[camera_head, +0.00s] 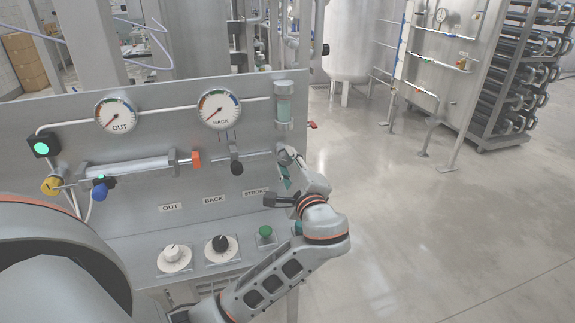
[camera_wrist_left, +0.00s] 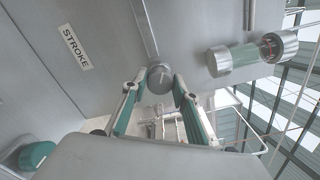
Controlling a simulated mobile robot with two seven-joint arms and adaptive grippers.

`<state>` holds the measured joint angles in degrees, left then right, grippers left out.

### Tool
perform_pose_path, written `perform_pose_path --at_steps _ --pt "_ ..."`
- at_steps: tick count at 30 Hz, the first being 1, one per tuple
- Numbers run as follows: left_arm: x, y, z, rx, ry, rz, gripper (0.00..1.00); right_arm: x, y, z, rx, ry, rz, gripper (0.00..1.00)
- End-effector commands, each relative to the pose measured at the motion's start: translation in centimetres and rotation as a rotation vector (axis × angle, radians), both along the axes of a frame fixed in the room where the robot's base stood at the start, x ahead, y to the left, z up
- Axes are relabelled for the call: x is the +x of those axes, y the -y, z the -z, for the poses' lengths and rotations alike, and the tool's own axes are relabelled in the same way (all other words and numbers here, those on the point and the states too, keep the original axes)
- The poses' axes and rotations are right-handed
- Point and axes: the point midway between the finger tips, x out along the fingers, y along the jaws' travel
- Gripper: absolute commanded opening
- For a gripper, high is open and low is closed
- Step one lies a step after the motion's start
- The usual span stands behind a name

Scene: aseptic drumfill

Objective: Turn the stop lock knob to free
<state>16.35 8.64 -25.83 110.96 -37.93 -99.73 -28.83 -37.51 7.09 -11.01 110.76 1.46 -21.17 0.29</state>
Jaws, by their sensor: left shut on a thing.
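A small grey round knob (camera_wrist_left: 160,79), which I take for the stop lock knob, stands on the steel panel (camera_head: 120,200) at the end of a straight bar. A thin line shows on its face, but its setting is too small to read. My left gripper (camera_wrist_left: 157,85) has its two green-padded fingers on either side of the knob, shut on it. In the head view my left gripper (camera_head: 286,172) is at the right end of the panel, and it mostly hides the knob. My right gripper is in neither view.
The STROKE label (camera_head: 256,193) is beside my gripper. Below are a white dial (camera_head: 174,257), a black knob (camera_head: 221,243) and a green button (camera_head: 265,234). Two gauges (camera_head: 115,112) (camera_head: 219,108) and a sight glass (camera_head: 284,108) are above. Open floor lies right.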

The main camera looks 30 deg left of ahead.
Motion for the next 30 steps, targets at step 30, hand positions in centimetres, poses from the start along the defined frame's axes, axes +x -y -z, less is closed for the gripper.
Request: perform_pose_path --at_steps 30 --pt "0.0 0.1 0.3 -0.331 0.38 0.001 0.07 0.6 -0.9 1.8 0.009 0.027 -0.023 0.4"
